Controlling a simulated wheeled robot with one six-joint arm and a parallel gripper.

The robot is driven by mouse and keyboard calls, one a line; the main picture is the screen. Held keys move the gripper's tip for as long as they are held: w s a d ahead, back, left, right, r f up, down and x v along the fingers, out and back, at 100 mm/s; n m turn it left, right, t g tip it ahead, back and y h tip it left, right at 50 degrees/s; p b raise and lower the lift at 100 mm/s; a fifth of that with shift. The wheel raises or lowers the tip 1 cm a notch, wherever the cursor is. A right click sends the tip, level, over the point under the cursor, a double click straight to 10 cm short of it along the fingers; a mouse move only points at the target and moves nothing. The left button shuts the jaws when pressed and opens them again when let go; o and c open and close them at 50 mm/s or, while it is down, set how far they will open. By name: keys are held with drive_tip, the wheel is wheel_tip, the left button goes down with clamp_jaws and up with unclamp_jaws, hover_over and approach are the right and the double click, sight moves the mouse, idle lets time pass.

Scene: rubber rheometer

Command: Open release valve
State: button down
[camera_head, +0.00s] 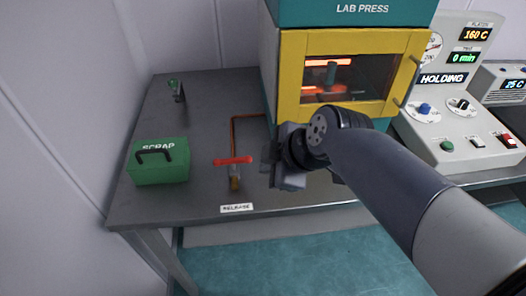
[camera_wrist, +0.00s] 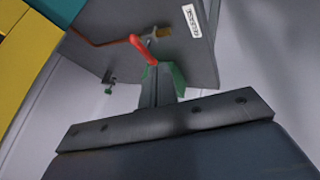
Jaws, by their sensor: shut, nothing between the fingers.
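The release valve has a red lever handle (camera_head: 234,161) lying crosswise over a small brass body (camera_head: 235,183), behind the RELEASE label (camera_head: 237,208). A copper pipe (camera_head: 233,135) runs from it toward the press. My gripper (camera_head: 268,158) is shut and empty, just right of the handle's right end. In the wrist view, the red handle (camera_wrist: 142,48) ends close to the tips of my gripper (camera_wrist: 160,72). I cannot tell whether they touch. The brass body (camera_wrist: 163,32) shows beyond the fingers.
The lab press (camera_head: 290,80) with a yellow-framed door and glowing inside stands behind my gripper. A green SCRAP box (camera_head: 158,162) stands at the left of the table. A control panel (camera_head: 460,100) reading HOLDING is at right. The table between box and valve is clear.

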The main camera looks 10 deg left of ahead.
drive_tip(key=shift+w, duration=0.1)
idle(0.3)
approach(233, 164)
drive_tip(key=f, duration=0.1)
drive_tip(key=s+f, duration=0.1)
drive_tip(key=f, duration=0.1)
drive_tip(key=s+f, duration=0.1)
drive_tip(key=shift+d+f, duration=0.15)
drive_tip(key=shift+d, duration=0.1)
drive_tip(key=shift+w+a, duration=0.15)
drive_tip(key=shift+w, duration=0.4)
drive_tip(key=shift+w+a, duration=0.15)
drive_tip(key=shift+w, duration=0.4)
drive_tip(key=shift+w+a+p, duration=0.2)
drive_tip(key=shift+w+p, duration=0.25)
drive_tip(key=shift+w, duration=0.5)
drive_tip(key=shift+w+f+b, duration=0.1)
drive_tip(key=shift+f+b, duration=0.05)
drive_tip(key=shift+b, duration=0.55)
